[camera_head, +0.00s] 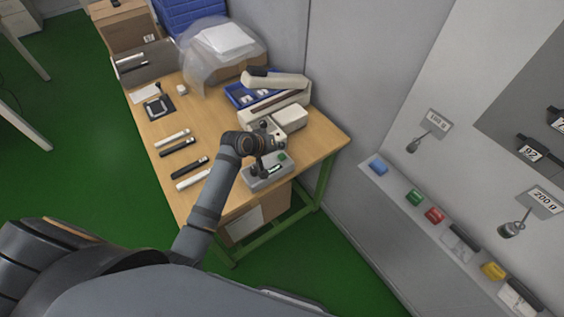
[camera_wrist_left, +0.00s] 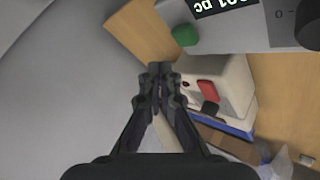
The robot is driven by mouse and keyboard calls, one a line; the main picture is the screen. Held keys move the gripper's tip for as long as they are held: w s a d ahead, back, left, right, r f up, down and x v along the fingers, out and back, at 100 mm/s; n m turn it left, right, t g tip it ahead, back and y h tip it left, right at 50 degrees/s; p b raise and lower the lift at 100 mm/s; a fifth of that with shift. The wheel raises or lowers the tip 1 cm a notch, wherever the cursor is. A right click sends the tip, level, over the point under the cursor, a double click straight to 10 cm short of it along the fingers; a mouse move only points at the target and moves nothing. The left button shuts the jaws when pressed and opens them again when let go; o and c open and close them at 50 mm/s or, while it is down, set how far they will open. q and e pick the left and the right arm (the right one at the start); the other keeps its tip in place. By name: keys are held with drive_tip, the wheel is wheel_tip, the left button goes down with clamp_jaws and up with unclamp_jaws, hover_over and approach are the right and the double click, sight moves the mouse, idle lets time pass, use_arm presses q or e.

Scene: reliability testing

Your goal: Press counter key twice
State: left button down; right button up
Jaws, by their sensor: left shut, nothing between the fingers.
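The counter (camera_head: 256,181) is a light grey box near the front right corner of the wooden table. In the left wrist view, the counter (camera_wrist_left: 232,40) shows upside down at the top, with its dark display (camera_wrist_left: 222,5) partly cut off; the visible part seems to read "001 pc". Its green key (camera_wrist_left: 186,36) is round and also shows in the head view (camera_head: 282,156). My left gripper (camera_wrist_left: 158,72) is shut and empty, pointing down by the counter. Its fingertips appear apart from the key in the wrist view. My right gripper is not in view.
Several black and white bars (camera_head: 178,147) lie to the left. A grey wall bounds the table's right side.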

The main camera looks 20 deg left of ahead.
sight(280, 157)
use_arm(q)
wheel_tip(280, 157, down, 2)
drive_tip(key=shift+f, duration=0.1)
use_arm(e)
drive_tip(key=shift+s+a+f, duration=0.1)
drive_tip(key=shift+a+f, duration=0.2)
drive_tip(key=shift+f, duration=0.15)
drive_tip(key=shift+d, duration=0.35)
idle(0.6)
use_arm(q)
drive_tip(key=shift+f, duration=0.35)
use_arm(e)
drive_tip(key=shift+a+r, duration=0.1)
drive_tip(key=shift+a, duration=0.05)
use_arm(q)
drive_tip(key=shift+f+b, duration=0.3)
drive_tip(key=shift+f, duration=0.2)
idle(0.4)
drive_tip(key=shift+r, duration=0.1)
drive_tip(key=shift+r+p, duration=0.8)
drive_tip(key=shift+p, duration=0.3)
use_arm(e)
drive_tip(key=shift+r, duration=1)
